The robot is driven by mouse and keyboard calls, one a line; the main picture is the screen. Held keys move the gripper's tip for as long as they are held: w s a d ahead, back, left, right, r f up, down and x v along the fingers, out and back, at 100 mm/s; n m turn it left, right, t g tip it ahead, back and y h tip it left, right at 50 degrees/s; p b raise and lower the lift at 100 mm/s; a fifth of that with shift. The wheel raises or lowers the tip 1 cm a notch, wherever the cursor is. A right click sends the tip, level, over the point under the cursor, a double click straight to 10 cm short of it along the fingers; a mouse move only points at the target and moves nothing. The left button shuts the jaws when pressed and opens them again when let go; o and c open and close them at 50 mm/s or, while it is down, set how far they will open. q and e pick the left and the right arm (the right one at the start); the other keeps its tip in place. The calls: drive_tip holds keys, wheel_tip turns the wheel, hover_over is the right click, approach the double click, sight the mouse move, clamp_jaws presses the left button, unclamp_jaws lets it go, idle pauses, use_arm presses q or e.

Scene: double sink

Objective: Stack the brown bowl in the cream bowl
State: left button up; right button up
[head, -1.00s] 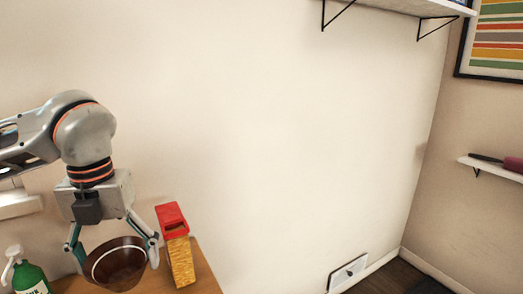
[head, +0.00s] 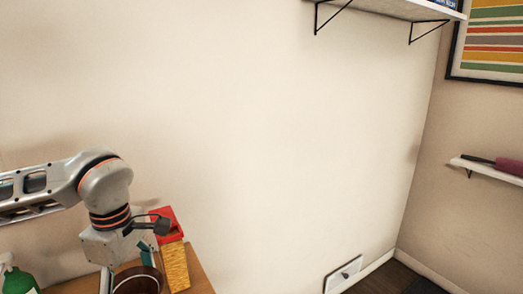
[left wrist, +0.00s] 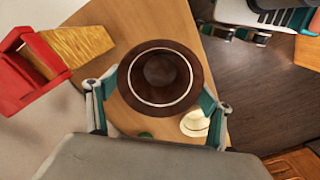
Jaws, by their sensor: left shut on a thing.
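My left gripper (head: 130,276) is shut on the brown bowl (head: 138,284), which is cut off by the bottom edge of the head view. In the left wrist view the dark brown bowl (left wrist: 160,72), with a pale ring inside, sits between the two fingers of the gripper (left wrist: 157,97). A cream-coloured round thing, apparently the cream bowl (left wrist: 196,124), shows below and right of it, partly hidden by the brown bowl and a finger. Teal and grey parts at the top right look like my right gripper (left wrist: 280,28); its jaw state is unclear.
A red-topped yellow package (head: 174,262) stands on the wooden top close to the gripper; it also shows in the left wrist view (left wrist: 75,47). A green bottle (head: 18,282) is at the left. A wall shelf (head: 405,8) is high up at the right.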

use_arm(q)
drive_tip(key=m, duration=0.1)
drive_tip(key=f+m, duration=0.1)
drive_tip(key=m, duration=0.1)
drive_tip(key=shift+d+f+m, duration=0.1)
drive_tip(key=shift+f+m, duration=0.15)
drive_tip(key=shift+m, duration=0.15)
drive_tip(key=m, duration=0.1)
drive_tip(key=f+m, duration=0.1)
drive_tip(key=m, duration=0.1)
drive_tip(key=shift+w+d+f+m, duration=0.15)
drive_tip(key=shift+f+m, duration=0.1)
drive_tip(key=shift+m, duration=0.05)
drive_tip(key=m, duration=0.1)
drive_tip(key=f+m, duration=0.1)
drive_tip(key=m, duration=0.1)
drive_tip(key=f+m, duration=0.1)
drive_tip(key=m, duration=0.1)
drive_tip(key=shift+d, duration=0.15)
drive_tip(key=m, duration=0.2)
drive_tip(key=f+m, duration=0.1)
drive_tip(key=m, duration=0.1)
drive_tip(key=shift+d+f, duration=0.15)
